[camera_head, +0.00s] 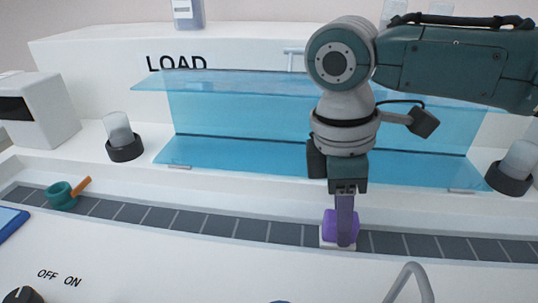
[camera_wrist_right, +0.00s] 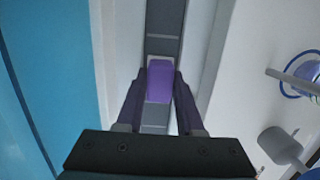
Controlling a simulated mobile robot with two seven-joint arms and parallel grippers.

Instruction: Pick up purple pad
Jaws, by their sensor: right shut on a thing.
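The purple pad (camera_head: 332,226) is on the grey segmented track in the head view, at the tip of my right gripper (camera_head: 345,232). A pale block or base shows just under it. In the right wrist view the purple pad (camera_wrist_right: 160,82) lies between the two dark purple fingers of my right gripper (camera_wrist_right: 161,80), which are closed on its sides. The pad is at track level; whether it is clear of the track I cannot tell. My left gripper is not in view.
The grey track (camera_head: 206,221) runs across the machine. A teal cup with an orange stick (camera_head: 62,196) sits at its left. A blue transparent guard (camera_head: 240,120) stands behind the right arm. A knob (camera_head: 24,296) and a grey handle (camera_head: 410,280) are in front.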

